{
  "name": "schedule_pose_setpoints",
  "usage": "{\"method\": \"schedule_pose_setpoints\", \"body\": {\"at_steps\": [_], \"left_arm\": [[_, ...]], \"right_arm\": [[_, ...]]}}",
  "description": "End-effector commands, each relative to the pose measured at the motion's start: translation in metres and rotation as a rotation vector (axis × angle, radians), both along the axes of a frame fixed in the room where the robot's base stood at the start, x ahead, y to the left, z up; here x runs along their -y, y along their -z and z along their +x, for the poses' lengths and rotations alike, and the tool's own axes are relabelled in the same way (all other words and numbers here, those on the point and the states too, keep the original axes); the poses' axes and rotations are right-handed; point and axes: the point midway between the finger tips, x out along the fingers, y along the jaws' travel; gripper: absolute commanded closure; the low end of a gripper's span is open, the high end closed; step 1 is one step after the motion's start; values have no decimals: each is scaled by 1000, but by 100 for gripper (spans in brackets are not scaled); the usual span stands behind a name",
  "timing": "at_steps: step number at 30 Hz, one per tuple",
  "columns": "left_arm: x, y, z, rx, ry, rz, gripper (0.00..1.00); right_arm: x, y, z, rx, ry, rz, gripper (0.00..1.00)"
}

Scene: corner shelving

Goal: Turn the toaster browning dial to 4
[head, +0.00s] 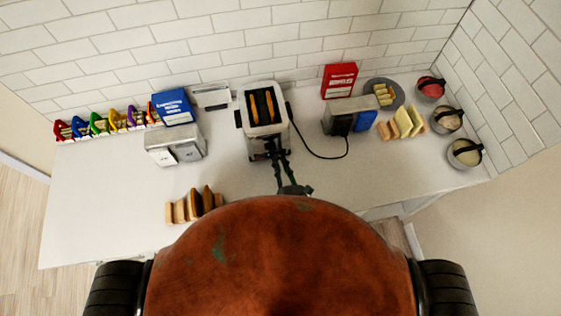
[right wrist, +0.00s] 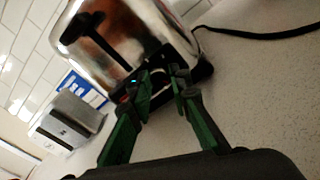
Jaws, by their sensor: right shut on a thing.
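The toaster (head: 264,107) stands on the white counter near the back wall, with two slices of bread in its slots. In the right wrist view its shiny metal body (right wrist: 135,30) fills the top, with a dark lever on its face. My right gripper (head: 270,155) reaches the toaster's lower front. In the right wrist view my right gripper (right wrist: 162,88) is shut on a small round light-rimmed dial (right wrist: 157,77) low on the toaster, beside a small lit spot. The dial's marks are too small and hidden to read. My left gripper is not in view.
A black cord (head: 325,156) runs right from the toaster. Bread slices (head: 194,205) stand in front at the left. A metal box (head: 175,146) is left of the toaster and a dark appliance (head: 340,120) right. The counter (head: 100,205) is clear at the left front.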

Motion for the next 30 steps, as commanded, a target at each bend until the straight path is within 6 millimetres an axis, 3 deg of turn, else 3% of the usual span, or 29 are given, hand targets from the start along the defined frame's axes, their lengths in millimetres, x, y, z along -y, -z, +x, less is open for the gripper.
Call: {"method": "schedule_pose_setpoints", "body": {"at_steps": [3,4,12,23,30], "left_arm": [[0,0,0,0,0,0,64],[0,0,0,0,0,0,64],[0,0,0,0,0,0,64],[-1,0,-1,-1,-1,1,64],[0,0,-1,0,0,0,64]], "right_arm": [[0,2,-1,-4,0,-2,100],[0,2,-1,-4,0,-2,82],[0,1,0,-2,0,-2,64],[2,1,-7,-2,1,-2,64],[13,-1,-45,-5,2,0,64]]}}
